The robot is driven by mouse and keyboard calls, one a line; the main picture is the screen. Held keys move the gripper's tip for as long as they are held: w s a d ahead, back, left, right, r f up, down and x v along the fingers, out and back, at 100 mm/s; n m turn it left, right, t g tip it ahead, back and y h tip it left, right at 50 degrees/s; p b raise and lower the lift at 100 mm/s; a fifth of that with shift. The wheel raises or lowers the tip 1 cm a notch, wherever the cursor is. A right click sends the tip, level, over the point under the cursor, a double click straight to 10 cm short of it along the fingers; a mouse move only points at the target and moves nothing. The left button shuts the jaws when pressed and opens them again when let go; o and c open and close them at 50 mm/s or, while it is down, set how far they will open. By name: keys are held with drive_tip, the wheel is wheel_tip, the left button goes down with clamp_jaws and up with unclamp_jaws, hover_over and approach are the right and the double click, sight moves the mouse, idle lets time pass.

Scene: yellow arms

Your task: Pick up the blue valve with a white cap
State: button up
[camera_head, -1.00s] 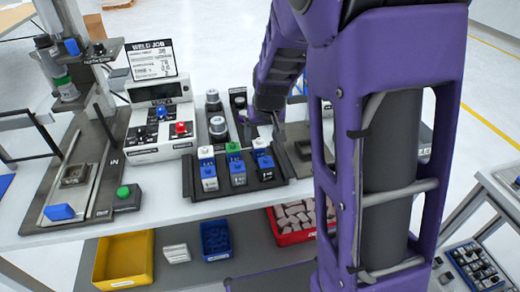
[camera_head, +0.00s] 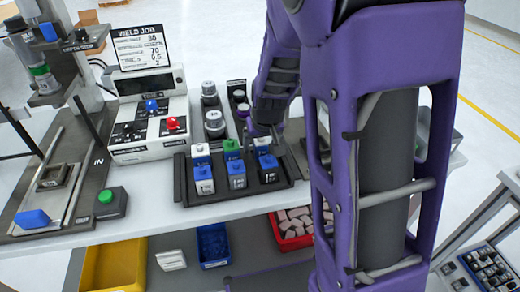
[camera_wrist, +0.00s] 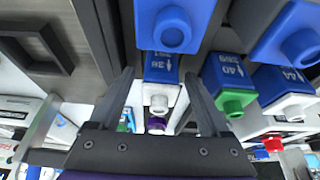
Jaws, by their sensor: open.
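A blue valve with a white cap and white front (camera_wrist: 160,72) lies between the two fingers of my gripper (camera_wrist: 160,105) in the wrist view. My gripper is open, and I cannot tell whether either finger touches the valve. In the head view this appears to be the back right valve (camera_head: 263,145) of a dark tray (camera_head: 215,199), with my gripper (camera_head: 262,128) just behind and above it, its fingertips partly hidden.
A green-capped valve (camera_head: 232,149) and a second white-capped one (camera_head: 201,153) share the back row. Blue-capped valves (camera_head: 237,176) stand in front. Silver cylinders (camera_head: 214,124) stand behind the tray. A weld control box (camera_head: 150,128) is left.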

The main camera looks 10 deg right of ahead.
drive_tip(key=shift+r, duration=0.1)
clamp_jaws()
idle(0.3)
